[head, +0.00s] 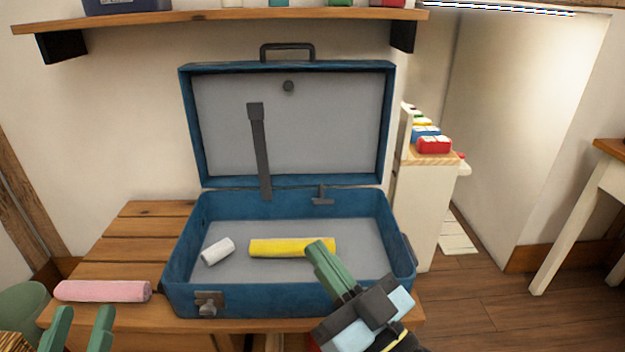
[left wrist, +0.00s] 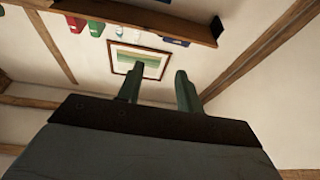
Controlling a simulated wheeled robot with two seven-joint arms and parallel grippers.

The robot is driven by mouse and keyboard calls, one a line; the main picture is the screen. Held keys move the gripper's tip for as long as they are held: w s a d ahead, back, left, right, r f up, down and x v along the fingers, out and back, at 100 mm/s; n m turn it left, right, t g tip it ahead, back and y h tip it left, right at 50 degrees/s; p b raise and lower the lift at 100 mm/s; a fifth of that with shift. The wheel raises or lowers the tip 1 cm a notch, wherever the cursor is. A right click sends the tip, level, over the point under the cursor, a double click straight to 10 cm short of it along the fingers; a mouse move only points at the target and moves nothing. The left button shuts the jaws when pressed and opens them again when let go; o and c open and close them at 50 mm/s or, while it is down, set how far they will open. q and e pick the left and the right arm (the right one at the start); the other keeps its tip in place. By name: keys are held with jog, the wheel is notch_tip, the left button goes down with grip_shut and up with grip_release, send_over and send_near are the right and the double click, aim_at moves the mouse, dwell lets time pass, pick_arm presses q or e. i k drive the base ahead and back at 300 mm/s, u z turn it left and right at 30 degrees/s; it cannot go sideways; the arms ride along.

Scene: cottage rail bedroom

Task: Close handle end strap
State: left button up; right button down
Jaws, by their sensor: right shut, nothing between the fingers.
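A blue suitcase (head: 290,300) stands open on a slatted wooden bench, its lid (head: 215,120) upright with a dark handle (head: 287,47) on top. A dark strap (head: 260,150) with a square end runs up across the grey lid lining from near the hinge. A short dark T-shaped piece (head: 322,198) sits at the hinge side, right of it. A white roll (head: 217,251) and a yellow roll (head: 285,248) lie inside. My right gripper (head: 318,248) is shut and empty over the front right of the case. My left gripper (head: 80,326) is open and empty at lower left; its parted fingers show in the left wrist view (left wrist: 158,90).
A pink roll (head: 103,291) lies on the bench (head: 135,235) left of the case. A metal latch (head: 208,303) is on the case's front. A wall shelf (head: 225,15) hangs above the lid. A white cabinet (head: 425,210) stands at right.

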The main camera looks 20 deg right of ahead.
aim_at(319, 201)
jog(key=u, duration=1.25)
jog(key=k, duration=0.75)
jog(key=z, duration=0.85)
jog(key=i, duration=1)
